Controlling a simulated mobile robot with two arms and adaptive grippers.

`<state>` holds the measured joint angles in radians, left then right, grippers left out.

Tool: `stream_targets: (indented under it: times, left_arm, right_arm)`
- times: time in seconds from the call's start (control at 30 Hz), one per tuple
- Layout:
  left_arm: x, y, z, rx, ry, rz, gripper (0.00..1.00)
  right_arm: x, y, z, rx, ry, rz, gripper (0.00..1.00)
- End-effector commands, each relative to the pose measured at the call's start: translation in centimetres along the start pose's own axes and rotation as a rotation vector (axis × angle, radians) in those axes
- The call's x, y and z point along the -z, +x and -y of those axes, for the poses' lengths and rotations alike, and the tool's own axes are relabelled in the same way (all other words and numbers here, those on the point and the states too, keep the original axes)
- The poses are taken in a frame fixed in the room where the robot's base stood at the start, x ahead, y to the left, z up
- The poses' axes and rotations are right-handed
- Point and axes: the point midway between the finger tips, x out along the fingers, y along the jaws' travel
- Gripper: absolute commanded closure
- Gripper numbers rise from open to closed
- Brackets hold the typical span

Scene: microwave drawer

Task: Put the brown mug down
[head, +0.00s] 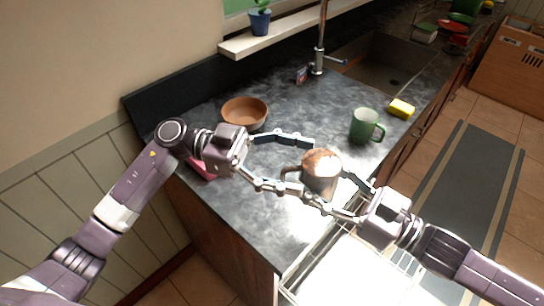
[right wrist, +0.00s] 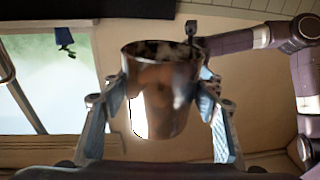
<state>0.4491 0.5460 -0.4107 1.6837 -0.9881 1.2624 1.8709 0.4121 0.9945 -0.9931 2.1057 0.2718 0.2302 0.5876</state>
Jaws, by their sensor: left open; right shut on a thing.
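The brown mug (head: 321,178) is above the front part of the dark counter (head: 220,210) in the head view, its handle toward the left. My right gripper (head: 328,190) is shut on it from the lower right. In the right wrist view the mug (right wrist: 160,95) looks shiny and sits between both finger pads (right wrist: 162,88). My left gripper (head: 297,166) is open, its fingers spread on the left side of the mug near the handle. I cannot tell whether it touches the handle, or how high the mug is above the counter.
A brown bowl (head: 245,112) stands at the back left, a green mug (head: 366,126) and yellow sponge (head: 401,108) to the right. Behind are the faucet (head: 320,45) and sink (head: 385,65). A wire-sided open drawer or rack (head: 350,275) lies below the counter's front edge.

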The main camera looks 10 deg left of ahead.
Motion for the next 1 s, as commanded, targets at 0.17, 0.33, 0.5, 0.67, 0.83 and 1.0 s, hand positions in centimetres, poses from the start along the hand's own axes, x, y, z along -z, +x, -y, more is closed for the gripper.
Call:
stream_targets:
  times: [0.17,0.33,0.5,0.67,0.83,1.0]
  left_arm:
    - [0.1,2.6,0.0,-0.001,0.001,-0.002,0.26]
    - [0.1,3.8,0.0,0.001,0.002,-0.001,0.26]
    - [0.1,4.0,0.0,0.001,0.001,-0.001,0.26]
    - [0.1,4.0,0.0,0.001,0.002,-0.001,0.28]
    - [0.1,3.9,0.0,0.001,0.002,0.0,0.46]
    - [0.1,3.9,0.0,0.001,0.002,0.0,0.65]
  right_arm:
    - [0.1,0.0,0.0,0.001,-0.001,-0.003,0.67]
    - [0.1,0.0,0.0,0.001,-0.001,-0.003,0.67]
    - [0.1,0.0,0.0,0.001,-0.001,-0.003,0.67]
    - [0.1,0.0,0.0,0.001,-0.001,-0.003,0.67]
    - [0.1,0.0,0.0,0.001,-0.001,-0.003,0.67]
    - [0.1,0.0,0.0,0.001,-0.001,-0.003,0.67]
